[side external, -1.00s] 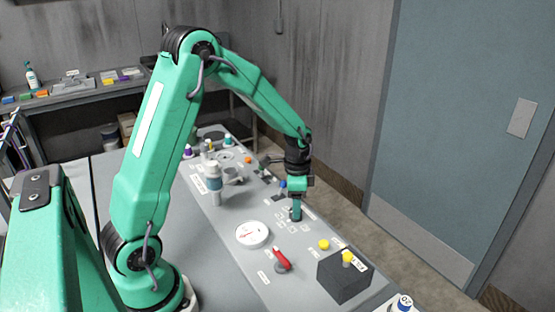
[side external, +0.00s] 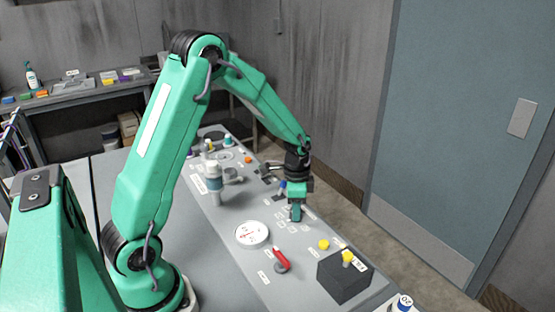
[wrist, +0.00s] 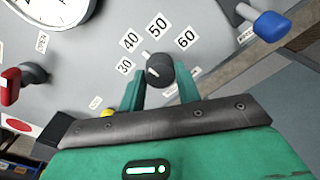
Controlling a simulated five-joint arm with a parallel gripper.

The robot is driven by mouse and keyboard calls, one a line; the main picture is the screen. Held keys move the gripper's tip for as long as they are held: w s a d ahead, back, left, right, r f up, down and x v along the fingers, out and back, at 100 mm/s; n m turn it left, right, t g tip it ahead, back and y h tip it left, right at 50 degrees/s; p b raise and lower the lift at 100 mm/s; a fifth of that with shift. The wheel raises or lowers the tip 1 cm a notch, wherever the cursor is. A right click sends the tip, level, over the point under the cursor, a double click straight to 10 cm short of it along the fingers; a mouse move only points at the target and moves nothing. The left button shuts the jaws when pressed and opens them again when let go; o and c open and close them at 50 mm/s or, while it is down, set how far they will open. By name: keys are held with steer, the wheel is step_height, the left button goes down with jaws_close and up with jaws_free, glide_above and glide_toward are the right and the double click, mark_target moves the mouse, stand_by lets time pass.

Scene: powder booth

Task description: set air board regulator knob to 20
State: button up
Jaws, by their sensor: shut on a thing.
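The black regulator knob (wrist: 159,70) sits on the grey board in the wrist view. Printed labels 30, 40, 50 and 60 show around its far side; no 20 label is readable. A small pale mark on the knob faces the upper left, roughly the 30 and 40 side, but its exact reading is unclear. My gripper (wrist: 161,79) is shut on the knob, one green finger on each side. In the side view my gripper (side external: 296,214) points down onto the board and hides the knob.
A round white gauge (side external: 252,234) and a red lever (side external: 281,260) lie nearer on the board. A black box with a yellow button (side external: 347,257) stands at the near right. A blue-handled lever (wrist: 271,24) is close on the right in the wrist view.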

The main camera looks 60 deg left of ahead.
steer(key=shift+n, duration=0.4)
steer(key=n, duration=0.4)
steer(key=shift+d, duration=0.1)
steer(key=n, duration=0.4)
steer(key=shift+n, duration=0.3)
steer(key=n, duration=0.4)
steer(key=shift+g, duration=0.3)
steer(key=n, duration=0.4)
steer(key=shift+n, duration=0.3)
steer(key=o, duration=1)
